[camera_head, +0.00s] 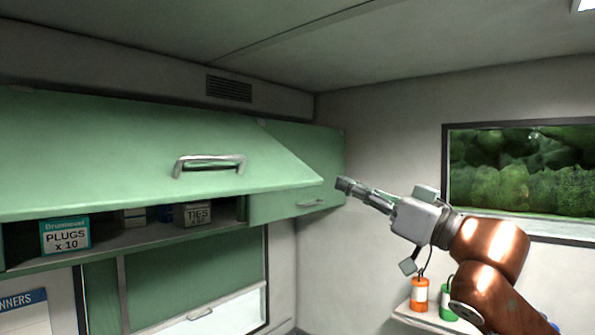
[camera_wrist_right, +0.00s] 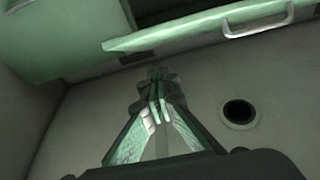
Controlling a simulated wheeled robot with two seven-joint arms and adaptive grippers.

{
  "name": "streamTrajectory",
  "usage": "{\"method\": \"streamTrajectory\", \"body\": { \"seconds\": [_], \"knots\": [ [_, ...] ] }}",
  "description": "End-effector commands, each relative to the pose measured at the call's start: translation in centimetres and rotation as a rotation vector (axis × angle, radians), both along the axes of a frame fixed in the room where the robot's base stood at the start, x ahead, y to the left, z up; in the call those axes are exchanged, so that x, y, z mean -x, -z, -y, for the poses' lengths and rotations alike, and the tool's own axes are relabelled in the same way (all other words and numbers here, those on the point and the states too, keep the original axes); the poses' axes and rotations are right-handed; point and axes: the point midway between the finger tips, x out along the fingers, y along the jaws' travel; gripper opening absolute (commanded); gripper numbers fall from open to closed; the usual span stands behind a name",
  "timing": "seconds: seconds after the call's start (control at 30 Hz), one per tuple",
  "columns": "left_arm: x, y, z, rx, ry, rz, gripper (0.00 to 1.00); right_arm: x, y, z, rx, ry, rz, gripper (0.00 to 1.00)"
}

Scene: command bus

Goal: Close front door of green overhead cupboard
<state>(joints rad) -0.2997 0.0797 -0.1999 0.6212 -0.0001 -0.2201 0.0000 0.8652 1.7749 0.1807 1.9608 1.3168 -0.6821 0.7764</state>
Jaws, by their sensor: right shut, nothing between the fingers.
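The green overhead cupboard has a front door (camera_head: 120,150) that is hinged at its top and swung partly up and out. A metal bar handle (camera_head: 210,164) sits on the door near its lower edge. In the right wrist view the door's edge (camera_wrist_right: 190,32) and handle (camera_wrist_right: 258,22) show at the top. My right gripper (camera_head: 343,185) is shut and empty, to the right of the open door and apart from it. It also shows shut in the right wrist view (camera_wrist_right: 157,75). My left gripper is not in view.
Inside the cupboard stand a PLUGS box (camera_head: 66,236) and a TIES box (camera_head: 194,214). A closed green cupboard door (camera_head: 305,150) adjoins at the right. A window (camera_head: 520,175) and a shelf with an orange bottle (camera_head: 419,295) and a green bottle (camera_head: 448,300) lie at the right.

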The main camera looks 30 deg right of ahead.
Motion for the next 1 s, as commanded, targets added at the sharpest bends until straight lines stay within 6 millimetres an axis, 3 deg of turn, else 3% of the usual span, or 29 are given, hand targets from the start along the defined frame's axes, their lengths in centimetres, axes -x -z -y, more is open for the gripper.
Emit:
{"method": "streamTrajectory", "body": {
  "seconds": [0.03,0.1,0.27,1.0],
  "knots": [
    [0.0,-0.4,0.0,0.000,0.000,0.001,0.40,1.6,-1.1,-1.5,0.018,-0.008,0.007,0.00],
    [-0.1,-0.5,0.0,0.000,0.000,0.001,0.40,2.8,-1.7,-2.7,0.030,-0.016,0.010,0.00],
    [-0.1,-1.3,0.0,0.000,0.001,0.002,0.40,3.1,-2.3,-3.6,0.035,-0.023,0.011,0.00],
    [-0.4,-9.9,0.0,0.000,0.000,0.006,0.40,-5.2,-5.3,-6.6,0.033,-0.027,0.012,0.00]
  ]
}}
